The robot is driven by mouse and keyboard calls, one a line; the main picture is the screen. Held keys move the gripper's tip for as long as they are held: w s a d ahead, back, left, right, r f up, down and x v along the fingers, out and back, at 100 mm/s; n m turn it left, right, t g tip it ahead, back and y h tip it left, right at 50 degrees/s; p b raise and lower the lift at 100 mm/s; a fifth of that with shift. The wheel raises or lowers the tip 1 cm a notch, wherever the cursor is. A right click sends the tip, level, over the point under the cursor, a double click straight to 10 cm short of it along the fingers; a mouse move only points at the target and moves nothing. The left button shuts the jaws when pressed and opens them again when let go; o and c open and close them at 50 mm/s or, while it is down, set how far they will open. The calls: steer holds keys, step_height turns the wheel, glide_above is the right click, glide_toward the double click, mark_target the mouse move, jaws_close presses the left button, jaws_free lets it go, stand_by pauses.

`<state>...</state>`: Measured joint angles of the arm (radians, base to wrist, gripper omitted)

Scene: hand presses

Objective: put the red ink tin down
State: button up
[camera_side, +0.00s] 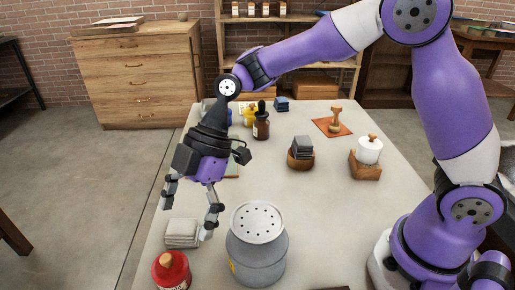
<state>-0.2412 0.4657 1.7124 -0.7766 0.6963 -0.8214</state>
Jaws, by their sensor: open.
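The red ink tin (172,272) stands at the near left of the table, partly cut off by the lower edge of the picture. It has a pale label low on its side. My gripper (187,219) is open and empty, pointing down, with its fingers spread. It is apart from the tin, above and behind it in the picture. Its fingertips show around a stack of folded grey cloths (182,233); I cannot tell whether they touch it.
A large grey can (257,262) with a perforated top stands right of the tin. A dark dropper bottle (261,126), a bowl with dark blocks (301,160), a white roll on a wooden block (368,150) and a wooden stamp (335,118) stand farther back. The table's middle (260,185) is clear.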

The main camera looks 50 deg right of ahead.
steer(key=s+d+r+m+t+h, duration=0.2)
steer(key=d+r+m+t, duration=0.2)
steer(key=d+r+m, duration=0.5)
steer(key=s+d+m+t+h, duration=0.1)
steer(key=s+d+m+h, duration=0.1)
steer(key=s+d+m, duration=0.2)
steer(key=s+d+f+m+t+h, duration=0.1)
steer(key=s+d+m, duration=0.3)
steer(key=d, duration=0.5)
steer(key=shift+s+f+m+h, duration=0.15)
steer(key=shift+f+m+h, duration=0.1)
steer(key=shift+m+h, duration=0.65)
